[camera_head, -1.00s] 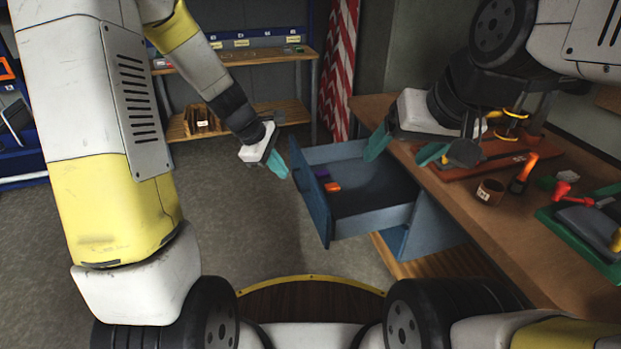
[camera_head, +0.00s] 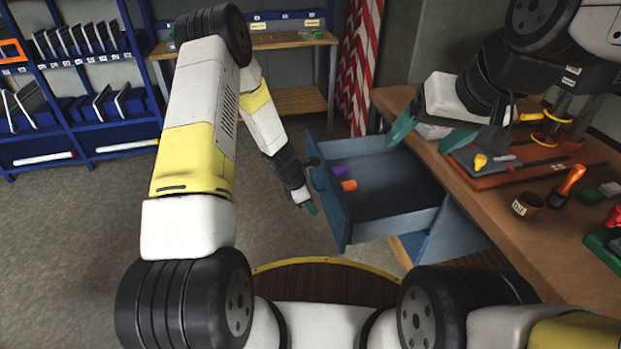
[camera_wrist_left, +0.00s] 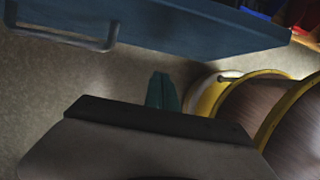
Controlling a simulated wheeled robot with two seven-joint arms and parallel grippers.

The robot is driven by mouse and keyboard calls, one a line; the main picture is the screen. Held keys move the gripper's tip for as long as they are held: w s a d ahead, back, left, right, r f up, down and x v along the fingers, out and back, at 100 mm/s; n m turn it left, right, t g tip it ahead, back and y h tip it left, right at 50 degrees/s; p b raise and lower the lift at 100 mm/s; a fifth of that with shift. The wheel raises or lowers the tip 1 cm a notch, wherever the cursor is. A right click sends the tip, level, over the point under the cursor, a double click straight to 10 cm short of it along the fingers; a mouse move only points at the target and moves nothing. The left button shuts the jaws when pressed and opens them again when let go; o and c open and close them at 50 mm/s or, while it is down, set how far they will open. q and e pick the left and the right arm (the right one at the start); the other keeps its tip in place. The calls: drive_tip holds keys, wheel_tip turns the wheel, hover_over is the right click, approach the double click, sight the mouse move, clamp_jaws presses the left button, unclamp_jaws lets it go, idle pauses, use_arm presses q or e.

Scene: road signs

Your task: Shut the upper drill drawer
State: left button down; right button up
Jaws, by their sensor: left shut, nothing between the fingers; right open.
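The blue upper drawer (camera_head: 385,190) is pulled out from under the workbench, with a purple item (camera_head: 338,171) and an orange item (camera_head: 349,185) inside. Its front panel (camera_head: 329,204) faces left, and the panel and its bar handle also show in the left wrist view (camera_wrist_left: 190,27). My left gripper (camera_head: 311,208) is shut and empty, just left of the drawer front and apart from it. Its teal fingertips are together in the left wrist view (camera_wrist_left: 161,92). My right gripper (camera_head: 428,134) is open above the bench edge, near the drawer's back.
The wooden workbench (camera_head: 520,220) fills the right side. Blue shelving (camera_head: 75,90) stands at the far left. The floor left of the drawer is clear.

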use_arm(q)
drive_tip(key=shift+w+d+f, duration=0.25)
drive_tip(key=shift+d, duration=0.5)
drive_tip(key=shift+w+d+f, duration=0.2)
drive_tip(key=shift+d+f, duration=0.05)
drive_tip(key=shift+d, duration=0.5)
drive_tip(key=shift+w+d+f, duration=0.25)
drive_tip(key=shift+d, duration=0.5)
